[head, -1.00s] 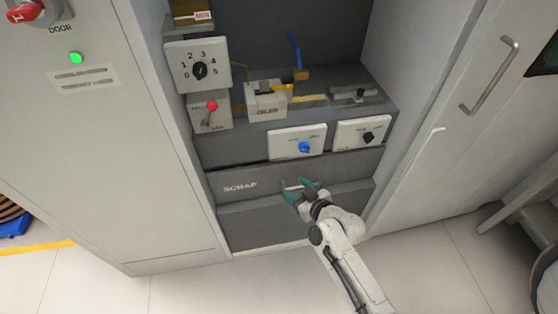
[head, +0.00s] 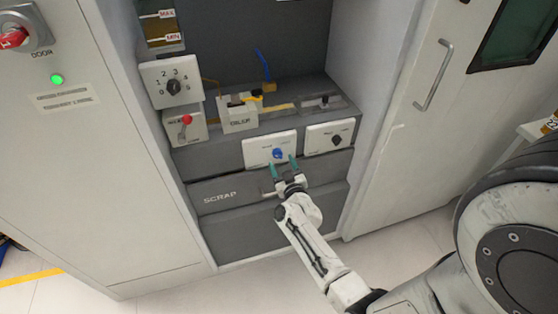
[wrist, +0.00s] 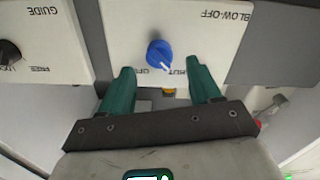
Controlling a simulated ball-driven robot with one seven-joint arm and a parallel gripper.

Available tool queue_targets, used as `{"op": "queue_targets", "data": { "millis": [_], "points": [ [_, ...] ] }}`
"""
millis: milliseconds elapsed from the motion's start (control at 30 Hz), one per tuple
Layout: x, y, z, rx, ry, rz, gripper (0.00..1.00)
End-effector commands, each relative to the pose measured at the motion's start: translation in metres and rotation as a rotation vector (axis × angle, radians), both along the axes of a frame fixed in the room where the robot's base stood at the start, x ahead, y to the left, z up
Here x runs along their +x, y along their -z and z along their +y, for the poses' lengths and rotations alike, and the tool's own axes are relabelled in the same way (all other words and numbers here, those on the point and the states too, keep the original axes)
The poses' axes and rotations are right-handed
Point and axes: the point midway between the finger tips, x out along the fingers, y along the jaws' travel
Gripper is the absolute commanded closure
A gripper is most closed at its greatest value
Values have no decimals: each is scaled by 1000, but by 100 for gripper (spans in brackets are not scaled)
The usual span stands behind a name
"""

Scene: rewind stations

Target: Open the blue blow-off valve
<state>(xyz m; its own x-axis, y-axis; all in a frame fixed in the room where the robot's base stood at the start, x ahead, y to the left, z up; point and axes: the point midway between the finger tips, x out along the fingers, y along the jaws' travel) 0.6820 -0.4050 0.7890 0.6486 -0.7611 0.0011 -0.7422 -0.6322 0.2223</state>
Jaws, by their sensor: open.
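The blue blow-off valve knob (head: 278,153) sits on a white plate (head: 256,149) on the front of the grey station. In the wrist view the knob (wrist: 160,54) shows upside down on the plate lettered BLOW-OFF, with a white pointer mark toward the lettering by the gripper. My gripper (head: 282,168) is open and empty. Its two green fingers point at the plate from just below the knob. In the wrist view the fingertips (wrist: 158,76) lie to either side and slightly short of the knob, with no contact visible.
A black GUIDE knob (head: 336,140) sits on the plate to the right. A numbered dial (head: 173,86) and a red-tipped lever (head: 187,120) are at the left. The SCRAP drawer (head: 220,197) lies below. The OILER block (head: 239,114) stands above.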

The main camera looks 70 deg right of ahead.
Motion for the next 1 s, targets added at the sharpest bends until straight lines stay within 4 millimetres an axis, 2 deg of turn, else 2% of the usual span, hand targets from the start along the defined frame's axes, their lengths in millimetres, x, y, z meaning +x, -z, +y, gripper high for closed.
{"op": "queue_targets", "data": {
  "millis": [100,233,600,1000],
  "points": [
    [12,2,-14,0,0,0,37],
    [19,1,-22,0,0,0,37],
    [22,0,-26,1,-1,1,37],
    [22,0,-25,1,-1,1,75]
  ]
}}
